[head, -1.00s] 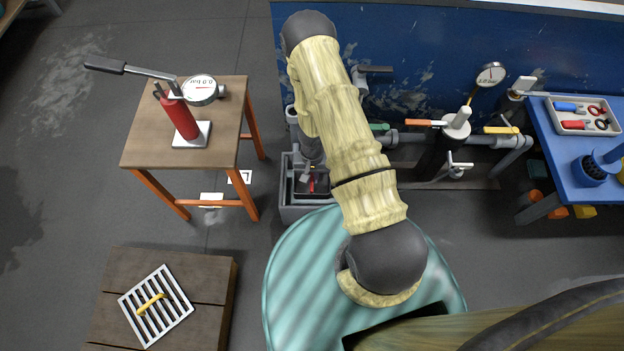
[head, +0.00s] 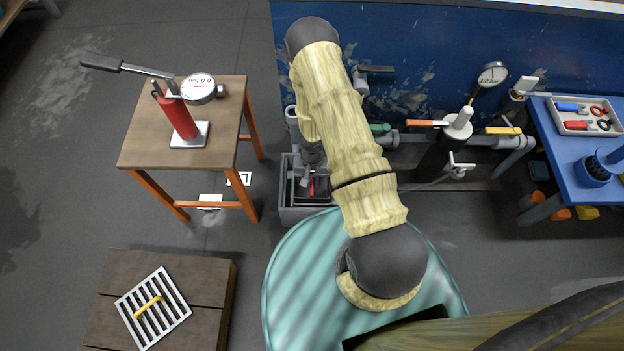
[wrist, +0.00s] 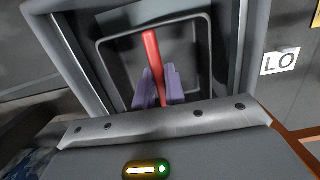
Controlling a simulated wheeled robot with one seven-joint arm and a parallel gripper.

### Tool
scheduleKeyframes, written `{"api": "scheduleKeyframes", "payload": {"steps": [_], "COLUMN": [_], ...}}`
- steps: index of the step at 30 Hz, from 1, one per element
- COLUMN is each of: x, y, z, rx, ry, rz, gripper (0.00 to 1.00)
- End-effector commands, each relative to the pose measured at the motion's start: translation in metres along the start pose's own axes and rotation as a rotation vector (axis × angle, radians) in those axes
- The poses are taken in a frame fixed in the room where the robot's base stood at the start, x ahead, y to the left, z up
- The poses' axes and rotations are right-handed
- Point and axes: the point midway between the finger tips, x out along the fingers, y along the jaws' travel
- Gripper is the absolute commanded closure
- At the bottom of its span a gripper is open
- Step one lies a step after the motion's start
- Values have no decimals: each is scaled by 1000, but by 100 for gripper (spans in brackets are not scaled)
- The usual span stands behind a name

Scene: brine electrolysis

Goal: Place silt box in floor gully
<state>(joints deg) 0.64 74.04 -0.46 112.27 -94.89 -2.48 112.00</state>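The silt box is a dark open box with a red bar handle. In the wrist view its rim (wrist: 122,33) and handle (wrist: 151,50) show, and in the head view the box (head: 318,196) is partly hidden by my arm. The floor gully (head: 290,213) is a grey rectangular trough on the floor; its walls (wrist: 234,65) surround the box in the wrist view. The box appears upright within the opening; I cannot tell whether it rests on the bottom. My gripper (wrist: 158,84) has its purple fingers closed on both sides of the red handle.
A wooden stool (head: 150,150) with a red hand pump (head: 180,118) stands left of the gully. A slatted grate (head: 153,308) with a yellow handle lies on a low wooden platform (head: 212,283). Pipes and valves (head: 455,135) run along the blue wall. A blue table (head: 570,150) stands right.

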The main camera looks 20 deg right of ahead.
Motion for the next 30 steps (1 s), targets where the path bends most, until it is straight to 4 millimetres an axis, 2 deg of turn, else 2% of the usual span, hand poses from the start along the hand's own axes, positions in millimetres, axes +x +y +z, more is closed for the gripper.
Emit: {"api": "scheduleKeyframes", "payload": {"steps": [1, 3, 16, 30], "x": [0, 0, -7, -64], "y": [0, 0, 0, 0], "z": [0, 0, 1, 2], "rx": [0, 0, -1, -3], "ry": [0, 0, 0, 1], "rz": [0, 0, 0, 1], "gripper": [78, 68, 68, 68]}}
